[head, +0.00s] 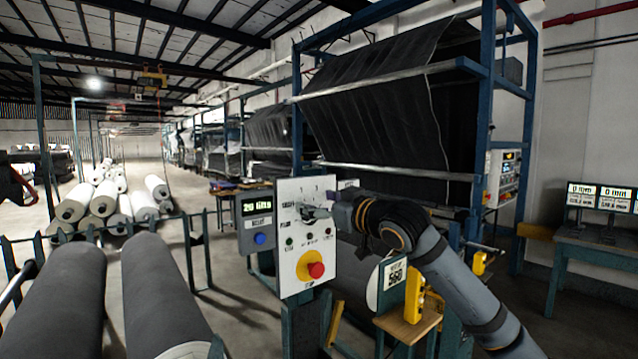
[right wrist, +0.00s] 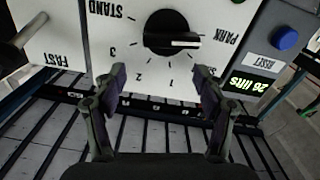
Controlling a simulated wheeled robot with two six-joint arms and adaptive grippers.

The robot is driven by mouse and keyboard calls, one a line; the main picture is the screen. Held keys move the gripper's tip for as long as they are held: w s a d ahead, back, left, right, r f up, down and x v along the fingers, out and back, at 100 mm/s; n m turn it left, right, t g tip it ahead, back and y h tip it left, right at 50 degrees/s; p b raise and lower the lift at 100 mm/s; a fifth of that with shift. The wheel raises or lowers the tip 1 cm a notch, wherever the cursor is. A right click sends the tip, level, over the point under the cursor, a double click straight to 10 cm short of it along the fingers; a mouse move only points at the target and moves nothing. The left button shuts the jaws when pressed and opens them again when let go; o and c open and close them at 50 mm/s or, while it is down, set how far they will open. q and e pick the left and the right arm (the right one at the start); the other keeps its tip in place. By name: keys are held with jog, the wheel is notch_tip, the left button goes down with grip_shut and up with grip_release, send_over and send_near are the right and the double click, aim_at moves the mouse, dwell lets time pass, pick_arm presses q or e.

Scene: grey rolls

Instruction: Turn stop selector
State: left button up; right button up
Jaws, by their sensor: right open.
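The stop selector is a black round knob (right wrist: 172,35) with a pale pointer on a white panel, seen upside down in the right wrist view. Its pointer is toward the right, on the PARK side. Labels STAND, PARK, 1, 2 and 3 ring it. My right gripper (right wrist: 160,76) is open, with one finger on each side just below the knob in that view, and nothing between them. In the head view my right gripper (head: 318,212) is in front of the white panel (head: 291,237) and hides most of the knob. I cannot make out my left gripper.
A red stop button (head: 316,270) on yellow is low on the panel. A grey box with a lit display (head: 257,206) and blue button (head: 260,238) adjoins its left. A lever (right wrist: 22,35) stands near FAST. Large grey rolls (head: 60,300) lie at the left.

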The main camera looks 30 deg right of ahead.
notch_tip(320, 180, up, 6)
jog(key=shift+a, duration=0.1)
dwell(0.7)
